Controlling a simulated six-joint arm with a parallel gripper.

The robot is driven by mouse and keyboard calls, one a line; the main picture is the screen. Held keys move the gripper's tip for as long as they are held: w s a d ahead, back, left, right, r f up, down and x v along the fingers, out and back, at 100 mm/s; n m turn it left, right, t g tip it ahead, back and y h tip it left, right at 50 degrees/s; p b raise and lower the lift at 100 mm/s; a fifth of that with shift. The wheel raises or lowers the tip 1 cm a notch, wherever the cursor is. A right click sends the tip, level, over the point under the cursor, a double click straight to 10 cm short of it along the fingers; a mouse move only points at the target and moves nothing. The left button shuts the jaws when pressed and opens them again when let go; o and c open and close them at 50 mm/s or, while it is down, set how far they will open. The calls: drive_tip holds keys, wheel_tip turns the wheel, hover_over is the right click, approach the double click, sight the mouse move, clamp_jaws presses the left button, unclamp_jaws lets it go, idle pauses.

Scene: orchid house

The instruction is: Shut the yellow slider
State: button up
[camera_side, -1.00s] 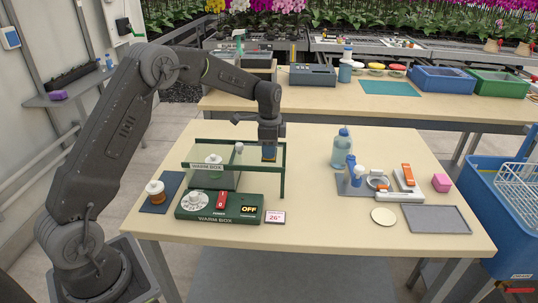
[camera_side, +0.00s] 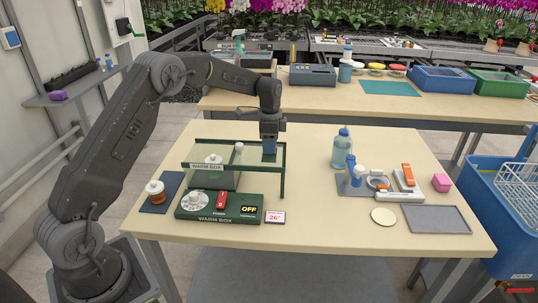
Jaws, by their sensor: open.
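I cannot make out a yellow slider in this view. The green warm box (camera_side: 245,197) stands on the front table, with a white dial, a red switch and a display reading OFF. Behind its panel is a raised green frame (camera_side: 283,177) with clear panes, a white knob (camera_side: 213,159) and a small grey-white upright piece (camera_side: 239,149). My gripper (camera_side: 269,151) points down at the frame's back right. Its jaws are open; the fingertips look bluish and small, and I cannot tell whether they touch the frame.
An amber jar (camera_side: 155,189) stands on a dark mat at the left. A sign reading 26° (camera_side: 275,217) is beside the panel. The table's middle front is clear.

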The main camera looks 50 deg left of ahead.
drive_tip(key=shift+r, duration=0.15)
drive_tip(key=shift+r, duration=3.35)
drive_tip(key=shift+s+d+r, duration=0.1)
drive_tip(key=shift+d+r, duration=0.05)
drive_tip(key=shift+r, duration=0.1)
drive_tip(key=s+d+r+n+t, duration=0.2)
drive_tip(key=s+d+r, duration=0.35)
drive_tip(key=s, duration=0.25)
drive_tip(key=s+d+r+n+t, duration=0.1)
drive_tip(key=s+d+r+n, duration=0.2)
drive_tip(key=s+d+r, duration=0.35)
drive_tip(key=s+d+f+n+t, duration=0.1)
drive_tip(key=s+n, duration=0.1)
drive_tip(key=s, duration=0.7)
drive_tip(key=s+d+f+n+t, duration=0.1)
drive_tip(key=s+d+f+n, duration=0.1)
drive_tip(key=s, duration=0.8)
drive_tip(key=shift+d+f+t, duration=0.25)
drive_tip(key=shift+f+t, duration=0.05)
